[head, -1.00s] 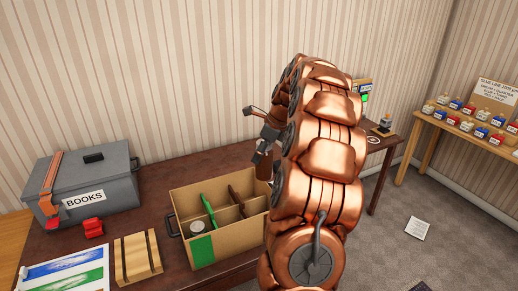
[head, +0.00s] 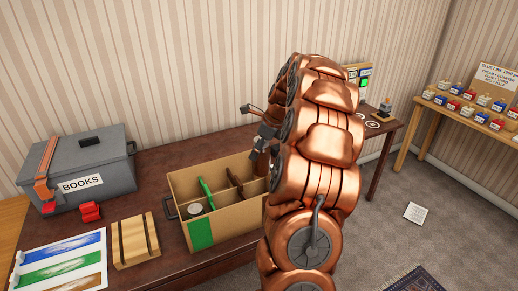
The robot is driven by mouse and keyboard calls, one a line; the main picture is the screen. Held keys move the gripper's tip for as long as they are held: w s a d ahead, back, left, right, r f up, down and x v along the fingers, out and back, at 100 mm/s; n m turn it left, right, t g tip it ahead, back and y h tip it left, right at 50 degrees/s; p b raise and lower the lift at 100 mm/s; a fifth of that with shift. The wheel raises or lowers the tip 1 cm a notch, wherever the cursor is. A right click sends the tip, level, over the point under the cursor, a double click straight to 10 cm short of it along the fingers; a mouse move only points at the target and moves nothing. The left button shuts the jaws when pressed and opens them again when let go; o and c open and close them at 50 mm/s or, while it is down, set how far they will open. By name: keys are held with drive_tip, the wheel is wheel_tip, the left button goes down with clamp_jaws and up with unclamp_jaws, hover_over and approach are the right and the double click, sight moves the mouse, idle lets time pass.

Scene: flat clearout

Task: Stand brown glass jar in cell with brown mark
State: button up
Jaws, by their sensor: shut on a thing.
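A cardboard crate (head: 222,227) with dividers stands on the dark table, with a green patch on its front. A green strip (head: 206,192) and a brown strip (head: 235,180) show inside it; I cannot tell whether they are marks or loose things. A round pale lid (head: 195,208) shows in the front left cell. My gripper (head: 263,146) is above the crate's back right, partly hidden by my copper arm. It is shut on a dark brown thing (head: 261,165), apparently the brown glass jar, mostly hidden. I cannot tell if the jar touches the crate.
A grey BOOKS box (head: 110,175), a red object (head: 90,212), a slatted wooden block (head: 135,241) and a striped colour sheet (head: 62,265) are left of the crate. A shelf of small bottles (head: 470,118) stands at the right. My arm hides the table's middle.

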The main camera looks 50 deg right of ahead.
drive_tip(key=shift+w, duration=0.2)
drive_tip(key=shift+f, duration=0.15)
idle(0.3)
drive_tip(key=shift+f+b, duration=1.25)
drive_tip(key=shift+f, duration=6.4)
drive_tip(key=shift+f, duration=1.75)
